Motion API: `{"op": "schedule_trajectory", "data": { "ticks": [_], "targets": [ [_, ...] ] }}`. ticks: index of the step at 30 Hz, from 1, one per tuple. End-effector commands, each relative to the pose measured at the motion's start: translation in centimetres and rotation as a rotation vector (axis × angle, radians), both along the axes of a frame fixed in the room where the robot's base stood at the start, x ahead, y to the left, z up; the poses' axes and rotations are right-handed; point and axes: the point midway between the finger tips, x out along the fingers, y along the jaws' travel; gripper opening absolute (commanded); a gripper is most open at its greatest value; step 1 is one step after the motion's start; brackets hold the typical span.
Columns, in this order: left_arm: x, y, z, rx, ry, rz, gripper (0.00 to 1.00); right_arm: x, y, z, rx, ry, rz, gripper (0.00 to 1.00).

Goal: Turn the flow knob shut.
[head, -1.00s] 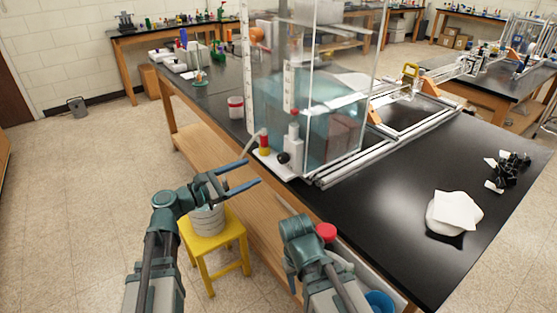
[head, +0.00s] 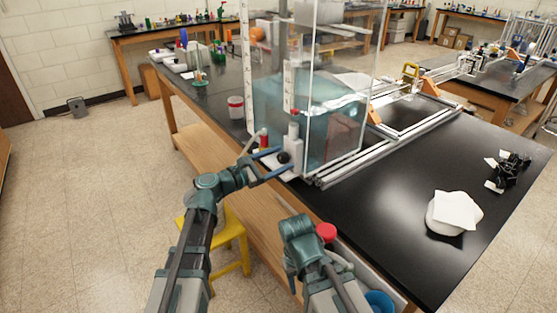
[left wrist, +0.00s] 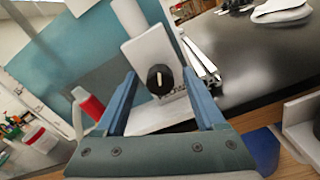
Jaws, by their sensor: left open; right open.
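The flow knob (head: 284,157) is a round black knob on a white block at the foot of the clear water tank. In the left wrist view the knob (left wrist: 161,82) carries a white line, nearly upright. My left gripper (head: 285,159) is open, with its blue fingers reaching to the knob. In the left wrist view the fingertips (left wrist: 160,74) stand on either side of it, with gaps visible. My right gripper (head: 300,230) hangs low near the bench's front edge, away from the knob; its fingers are hidden from the head camera.
The clear tank (head: 340,100) holding bluish water rises just behind the knob. A red-and-white fitting (head: 264,143) with a hose stands left of it. A yellow stool (head: 232,245) is below my left arm.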

Motion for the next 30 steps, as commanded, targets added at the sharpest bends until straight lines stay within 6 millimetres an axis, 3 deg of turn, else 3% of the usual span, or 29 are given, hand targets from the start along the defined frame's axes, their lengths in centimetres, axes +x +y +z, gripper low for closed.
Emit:
{"op": "schedule_trajectory", "data": {
  "ticks": [2,13,23,30],
  "targets": [
    [-0.01,0.02,0.00,0.000,0.000,0.000,0.68,0.00,0.00,0.00,0.000,0.000,0.000,0.50],
    [-0.03,0.03,0.00,0.000,0.000,-0.001,0.01,0.00,0.00,0.00,0.000,0.000,0.000,0.50],
    [-0.05,0.03,-0.02,0.016,-0.022,-0.001,0.00,0.00,0.00,-0.01,0.000,0.000,0.000,0.50],
    [-0.09,0.01,-0.05,0.095,-0.130,-0.001,0.00,0.00,0.00,-0.04,0.000,0.000,0.000,0.50]
  ]
}}
